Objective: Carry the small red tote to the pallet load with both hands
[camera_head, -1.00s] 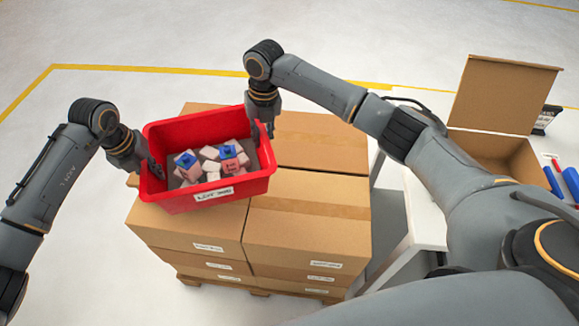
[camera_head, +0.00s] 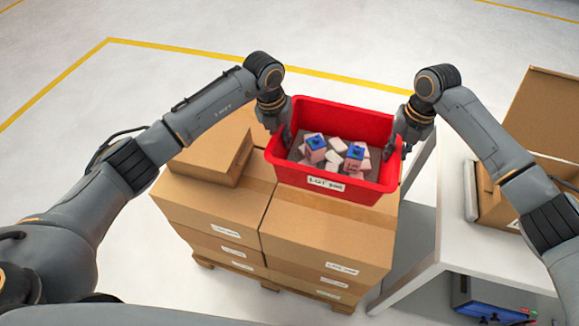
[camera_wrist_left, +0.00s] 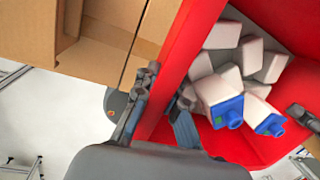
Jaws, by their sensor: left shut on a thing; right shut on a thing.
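The small red tote (camera_head: 325,184) holds several pale blocks and blue-topped pieces and has a white label in front. It is level over the back right of the pallet load (camera_head: 325,235); whether its base touches the cartons I cannot tell. My left gripper (camera_head: 284,133) is shut on its left wall, and my right gripper (camera_head: 396,148) is shut on its right wall. In the left wrist view the left fingers (camera_wrist_left: 160,112) straddle the tote's red wall (camera_wrist_left: 186,45). The load is brown labelled cartons on a wooden pallet (camera_head: 268,284).
A carton (camera_head: 205,160) sits higher on the load's left, beside the tote. A white table (camera_head: 450,220) stands close on the right, with an open cardboard box (camera_head: 545,120) on it and a blue case (camera_head: 485,298) below. Clear floor with yellow lines lies behind.

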